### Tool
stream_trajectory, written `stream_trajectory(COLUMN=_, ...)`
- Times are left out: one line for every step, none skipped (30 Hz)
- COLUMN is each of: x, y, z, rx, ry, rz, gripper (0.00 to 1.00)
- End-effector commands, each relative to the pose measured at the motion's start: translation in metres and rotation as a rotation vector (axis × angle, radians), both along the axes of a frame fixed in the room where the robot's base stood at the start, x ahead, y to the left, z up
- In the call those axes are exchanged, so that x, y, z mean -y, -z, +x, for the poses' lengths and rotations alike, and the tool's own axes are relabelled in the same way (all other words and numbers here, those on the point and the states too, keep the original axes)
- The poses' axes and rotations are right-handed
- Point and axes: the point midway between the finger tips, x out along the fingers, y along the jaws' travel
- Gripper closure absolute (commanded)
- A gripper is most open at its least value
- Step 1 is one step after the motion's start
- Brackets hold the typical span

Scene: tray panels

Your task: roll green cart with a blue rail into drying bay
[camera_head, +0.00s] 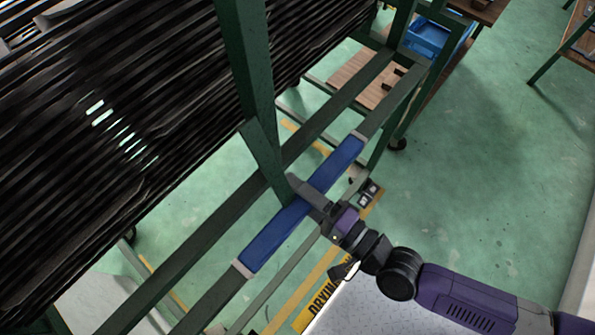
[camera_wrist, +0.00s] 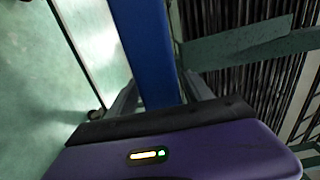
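The green cart (camera_head: 262,150) has dark green posts and bars and carries a stack of dark ribbed panels (camera_head: 95,130). Its blue rail (camera_head: 273,240) runs diagonally along the near side, with pale end pieces. In the wrist view the blue rail (camera_wrist: 148,50) passes between my fingers. My gripper (camera_head: 305,193) is at the middle of the rail, with a finger on each side and no clear gap, so it looks shut on it. The far finger is partly hidden. Yellow floor tape (camera_head: 325,268) and a partly covered sign reading "DRYI..." (camera_head: 318,300) lie beside the cart.
A blue crate (camera_head: 428,38) stands by a wooden shelf (camera_head: 362,78) beyond the cart. A wooden table (camera_head: 578,35) is at the upper right. Green floor (camera_head: 480,140) to the right is open. A caster (camera_head: 397,144) shows near the cart's far end.

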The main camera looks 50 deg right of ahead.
Motion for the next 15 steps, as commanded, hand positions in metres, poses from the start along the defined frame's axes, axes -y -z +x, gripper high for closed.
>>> stream_trajectory(x=0.000, y=-0.001, z=0.000, rx=0.001, ry=0.001, rz=0.000, gripper=0.41)
stream_trajectory(x=0.000, y=-0.001, z=0.000, rx=0.002, ry=0.001, rz=0.000, gripper=0.41)
stream_trajectory(x=0.000, y=-0.001, z=0.000, rx=0.002, ry=0.001, rz=0.000, gripper=0.41)
stream_trajectory(x=0.000, y=-0.001, z=0.001, rx=0.003, ry=0.001, rz=0.000, gripper=0.41)
stream_trajectory(x=0.000, y=-0.001, z=0.001, rx=0.003, ry=0.002, rz=0.000, gripper=0.41)
stream_trajectory(x=0.001, y=-0.001, z=0.000, rx=0.003, ry=0.002, rz=0.000, gripper=0.41)
stream_trajectory(x=0.001, y=-0.001, z=-0.001, rx=0.003, ry=0.002, rz=0.000, gripper=0.41)
stream_trajectory(x=0.001, y=-0.001, z=-0.002, rx=0.003, ry=0.002, rz=0.000, gripper=0.41)
stream_trajectory(x=0.001, y=-0.001, z=-0.005, rx=0.002, ry=0.001, rz=0.000, gripper=0.41)
stream_trajectory(x=0.001, y=0.000, z=-0.008, rx=0.000, ry=0.001, rz=0.000, gripper=0.41)
stream_trajectory(x=0.000, y=0.000, z=-0.012, rx=0.000, ry=0.001, rz=0.000, gripper=0.41)
stream_trajectory(x=0.001, y=0.000, z=-0.017, rx=0.000, ry=0.001, rz=0.000, gripper=0.41)
stream_trajectory(x=0.001, y=0.001, z=-0.022, rx=-0.001, ry=0.001, rz=0.000, gripper=0.41)
stream_trajectory(x=0.001, y=0.001, z=-0.027, rx=-0.002, ry=0.000, rz=0.001, gripper=0.41)
stream_trajectory(x=0.000, y=0.001, z=-0.034, rx=-0.002, ry=0.000, rz=0.001, gripper=0.41)
